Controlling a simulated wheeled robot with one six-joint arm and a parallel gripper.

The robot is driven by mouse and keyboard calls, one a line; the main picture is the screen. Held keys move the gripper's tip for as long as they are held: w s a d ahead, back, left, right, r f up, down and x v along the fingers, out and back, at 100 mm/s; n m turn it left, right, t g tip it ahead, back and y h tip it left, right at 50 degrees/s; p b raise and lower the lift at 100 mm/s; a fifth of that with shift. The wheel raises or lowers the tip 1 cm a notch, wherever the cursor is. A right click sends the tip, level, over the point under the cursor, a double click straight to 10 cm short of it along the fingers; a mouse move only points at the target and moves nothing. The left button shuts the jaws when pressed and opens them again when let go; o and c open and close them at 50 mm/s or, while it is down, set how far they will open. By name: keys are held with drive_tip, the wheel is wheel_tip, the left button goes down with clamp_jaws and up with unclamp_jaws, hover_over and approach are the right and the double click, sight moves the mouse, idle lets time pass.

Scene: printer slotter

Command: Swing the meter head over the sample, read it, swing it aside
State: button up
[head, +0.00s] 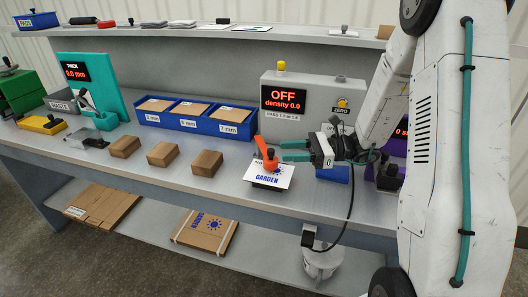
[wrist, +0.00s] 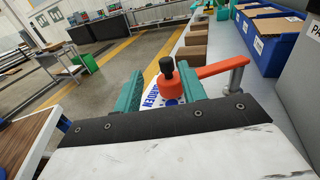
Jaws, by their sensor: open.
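The orange meter head (head: 271,164) is over the white GARDEN sample card (head: 284,183) at the bench front. Its orange swing arm (wrist: 222,68) runs to a grey post (wrist: 238,72) in the wrist view. A black knob (wrist: 166,66) tops the head. The grey meter box (head: 312,125) behind has a display (head: 283,99) reading "OFF density 0.0" and a ZERO button (head: 341,105). My gripper (head: 283,151) is open beside the head. In the wrist view its green fingers (wrist: 158,92) appear on either side of the head; contact cannot be told.
Three brown blocks (head: 163,154) stand in a row left of the card. Blue bins (head: 195,117) of cardboard pieces stand behind them. A teal thickness gauge (head: 93,88) is at far left. Flat cardboard (head: 205,231) lies on the lower shelf. A blue block (head: 332,174) is under my gripper.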

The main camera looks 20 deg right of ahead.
sight(264, 151)
drive_tip(key=shift+w+d+f, duration=0.1)
drive_tip(key=shift+w+f, duration=0.15)
drive_tip(key=shift+w+a+m, duration=0.15)
drive_tip(key=shift+a+m, duration=0.1)
drive_tip(key=shift+m, duration=0.05)
drive_tip(key=x, duration=0.7)
drive_tip(key=shift+w, duration=0.1)
clamp_jaws()
